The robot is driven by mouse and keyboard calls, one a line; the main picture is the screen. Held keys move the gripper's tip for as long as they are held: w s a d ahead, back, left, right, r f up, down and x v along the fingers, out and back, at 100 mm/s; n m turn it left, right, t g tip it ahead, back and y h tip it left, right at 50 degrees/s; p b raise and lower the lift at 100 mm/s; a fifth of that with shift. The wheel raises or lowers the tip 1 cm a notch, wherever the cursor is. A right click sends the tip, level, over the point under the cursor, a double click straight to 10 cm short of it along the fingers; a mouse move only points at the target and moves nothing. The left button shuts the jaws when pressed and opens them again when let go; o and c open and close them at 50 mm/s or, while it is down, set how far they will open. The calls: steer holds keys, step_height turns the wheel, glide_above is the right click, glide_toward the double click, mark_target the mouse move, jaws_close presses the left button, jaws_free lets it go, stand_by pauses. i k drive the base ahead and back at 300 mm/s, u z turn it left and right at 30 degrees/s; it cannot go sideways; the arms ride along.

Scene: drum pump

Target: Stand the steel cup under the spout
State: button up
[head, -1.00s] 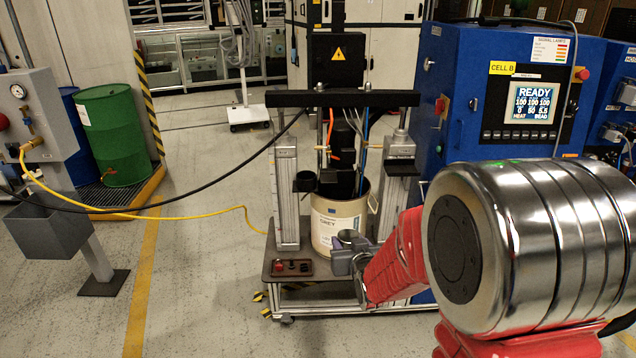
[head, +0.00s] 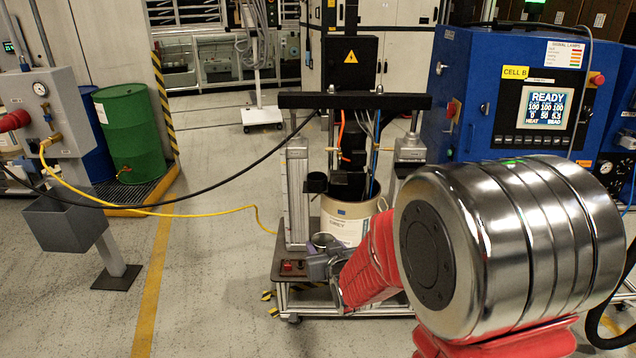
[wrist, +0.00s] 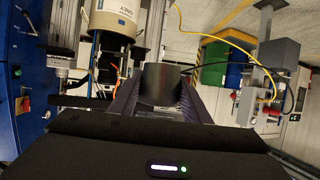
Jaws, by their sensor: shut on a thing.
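My gripper (head: 322,265) is shut on the grey steel cup (head: 322,240), in front of the drum pump cart in the head view. In the wrist view the cup (wrist: 162,83) sits between the two fingers, and the scene appears upside down. A dark, short, cup-like part (head: 315,183) sticks out at the pump's left post, above my gripper in the picture. It may be the spout; I cannot tell for sure. The pail (head: 345,228) with a printed label stands under the pump, partly hidden by my gripper and arm.
The cart (head: 285,275) carries a red-buttoned control box (head: 290,267) at its front left. A black hose and a yellow hose (head: 215,213) run from the left wall panel to the cart. A blue cabinet (head: 480,120) stands right. The floor left of the cart is mostly clear.

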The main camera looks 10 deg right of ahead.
mark_target(339, 180)
steer(key=u, duration=0.4)
steer(key=i, duration=1.65)
steer(key=u, duration=0.1)
